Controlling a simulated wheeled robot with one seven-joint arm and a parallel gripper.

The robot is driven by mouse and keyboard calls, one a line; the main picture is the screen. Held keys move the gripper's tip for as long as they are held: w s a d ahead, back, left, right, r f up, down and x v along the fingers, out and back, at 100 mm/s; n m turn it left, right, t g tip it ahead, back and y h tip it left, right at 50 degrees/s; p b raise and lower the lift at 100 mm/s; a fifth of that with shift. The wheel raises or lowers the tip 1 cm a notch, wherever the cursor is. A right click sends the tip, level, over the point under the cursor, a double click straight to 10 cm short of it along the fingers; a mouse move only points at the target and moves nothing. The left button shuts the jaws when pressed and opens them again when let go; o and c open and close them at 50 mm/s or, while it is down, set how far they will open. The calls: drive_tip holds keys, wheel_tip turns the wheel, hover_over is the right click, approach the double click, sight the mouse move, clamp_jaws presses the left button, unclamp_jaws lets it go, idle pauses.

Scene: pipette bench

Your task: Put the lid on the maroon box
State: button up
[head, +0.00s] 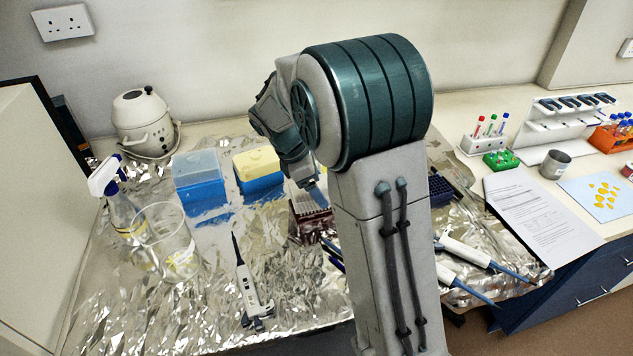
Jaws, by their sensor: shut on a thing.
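The maroon box (308,229) stands on the foil in the middle of the bench, partly hidden behind my arm. Its top is open and rows of pale tips show in it. My gripper (318,197) is just above the box, mostly hidden behind my own arm, with only a small bluish part showing. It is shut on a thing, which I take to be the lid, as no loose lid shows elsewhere. The lid's outline, its tilt and whether it touches the box cannot be made out.
A blue box with a light blue lid (196,167) and one with a yellow lid (257,163) stand left of the maroon box. A glass beaker (165,243), spray bottle (122,210) and pipette (247,285) are at the left front. A dark blue rack (441,188) is right of my arm.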

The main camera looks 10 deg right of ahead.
drive_tip(key=shift+f, duration=0.2)
drive_tip(key=shift+f+b, duration=0.4)
drive_tip(key=shift+f, duration=0.2)
drive_tip(key=shift+f, duration=0.15)
drive_tip(key=shift+f, duration=0.25)
drive_tip(key=shift+s, duration=0.1)
drive_tip(key=shift+f, duration=0.25)
drive_tip(key=shift+c, duration=0.5)
